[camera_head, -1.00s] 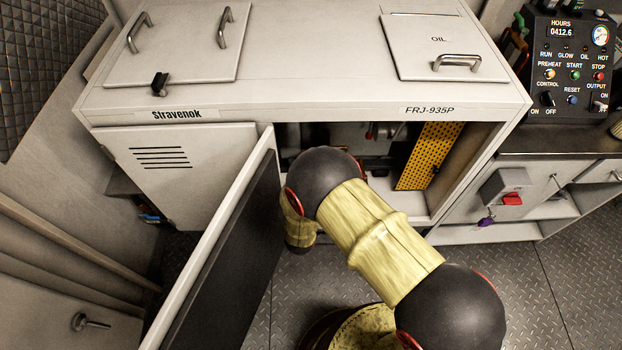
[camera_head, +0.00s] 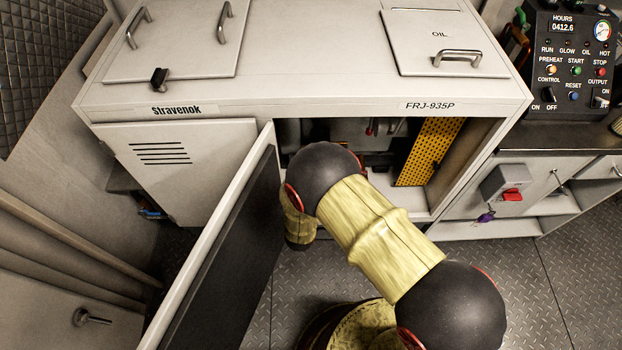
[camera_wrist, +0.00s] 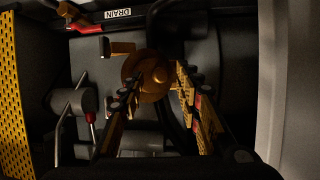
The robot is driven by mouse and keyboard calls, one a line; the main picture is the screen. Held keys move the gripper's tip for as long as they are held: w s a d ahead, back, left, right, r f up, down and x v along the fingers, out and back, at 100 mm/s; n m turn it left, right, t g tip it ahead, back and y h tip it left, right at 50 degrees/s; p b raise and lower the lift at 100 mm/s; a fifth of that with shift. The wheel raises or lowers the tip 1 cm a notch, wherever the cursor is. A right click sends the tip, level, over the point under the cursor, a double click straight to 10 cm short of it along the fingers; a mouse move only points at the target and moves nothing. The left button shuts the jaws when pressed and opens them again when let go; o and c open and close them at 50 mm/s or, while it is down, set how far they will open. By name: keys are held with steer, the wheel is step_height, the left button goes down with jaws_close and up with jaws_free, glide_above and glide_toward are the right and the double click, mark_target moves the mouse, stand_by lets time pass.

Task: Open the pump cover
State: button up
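The wrist view shows a round brass-coloured cap (camera_wrist: 152,76) with a raised centre inside the dark cabinet bay; it may be the pump cover, but I cannot tell for sure. My gripper (camera_wrist: 158,88) is open, its two fingers apart, one tip on either side of the cap's lower part. I cannot tell whether the fingers touch it. In the head view the cabinet (camera_head: 320,105) stands with its front door (camera_head: 225,235) swung open, and my arm reaches into the bay. My gripper and the cap are hidden there.
A yellow perforated panel (camera_head: 428,152) stands at the bay's right, and also shows in the wrist view (camera_wrist: 14,95). A red-handled drain valve (camera_wrist: 85,26) and a metal lever (camera_wrist: 66,115) are near the cap. The open door is close to my arm's left.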

steer(key=v, duration=1.1)
steer(key=shift+s, duration=0.3)
steer(key=shift+c, duration=0.3)
